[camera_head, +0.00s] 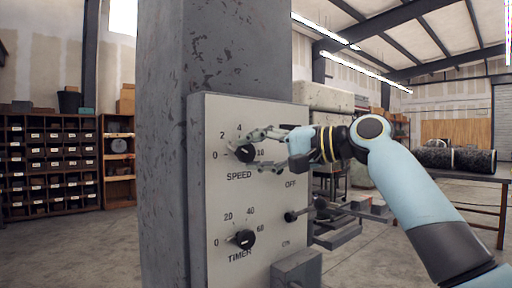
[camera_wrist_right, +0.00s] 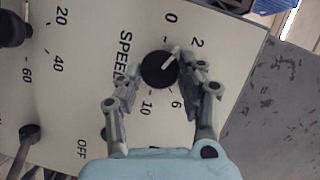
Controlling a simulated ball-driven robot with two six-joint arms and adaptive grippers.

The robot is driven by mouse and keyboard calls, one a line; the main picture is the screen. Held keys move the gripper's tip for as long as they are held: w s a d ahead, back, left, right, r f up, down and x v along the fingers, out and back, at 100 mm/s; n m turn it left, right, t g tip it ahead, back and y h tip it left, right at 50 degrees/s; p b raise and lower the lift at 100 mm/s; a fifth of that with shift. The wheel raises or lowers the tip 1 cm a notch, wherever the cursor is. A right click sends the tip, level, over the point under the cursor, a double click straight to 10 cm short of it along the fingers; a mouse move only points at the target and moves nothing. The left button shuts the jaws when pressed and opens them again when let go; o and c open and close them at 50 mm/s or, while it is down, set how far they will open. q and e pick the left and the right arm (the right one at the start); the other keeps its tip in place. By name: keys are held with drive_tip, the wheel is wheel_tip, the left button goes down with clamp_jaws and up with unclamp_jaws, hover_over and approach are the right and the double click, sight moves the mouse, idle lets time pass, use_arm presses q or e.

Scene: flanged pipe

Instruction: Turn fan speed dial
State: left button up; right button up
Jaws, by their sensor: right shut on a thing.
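The black speed dial (camera_head: 246,153) sits on the upper part of a pale control panel (camera_head: 212,120) marked SPEED. In the right wrist view the dial (camera_wrist_right: 158,70) has a white pointer aimed between the 0 and 2 marks. My right gripper (camera_head: 262,151) reaches in from the right of the panel. In the right wrist view my gripper's fingers (camera_wrist_right: 160,76) stand on either side of the dial, shut on it. The fingers partly cover the scale on the dial's right in the head view. My left gripper does not show.
A timer dial (camera_head: 242,239) sits below the speed dial. An OFF/ON lever (camera_head: 292,216) sticks out at the panel's lower right, above a grey box (camera_head: 297,268). A grey column (camera_head: 160,150) stands behind the panel. A bench (camera_head: 470,178) stands at the far right.

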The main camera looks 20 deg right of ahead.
drive_tip(key=n+p, duration=0.1)
drive_tip(key=n+h, duration=0.1)
drive_tip(key=shift+a+r+n+p, duration=0.1)
drive_tip(key=shift+r+n+p, duration=0.1)
drive_tip(key=shift+n+p, duration=0.15)
drive_tip(key=shift+n+h+p, duration=0.45)
drive_tip(key=shift+n+h, duration=0.15)
drive_tip(key=shift+n, duration=0.05)
drive_tip(key=shift+f, duration=0.1)
drive_tip(key=o, duration=1.2)
drive_tip(key=shift+s, duration=0.1)
drive_tip(key=shift+v, duration=6)
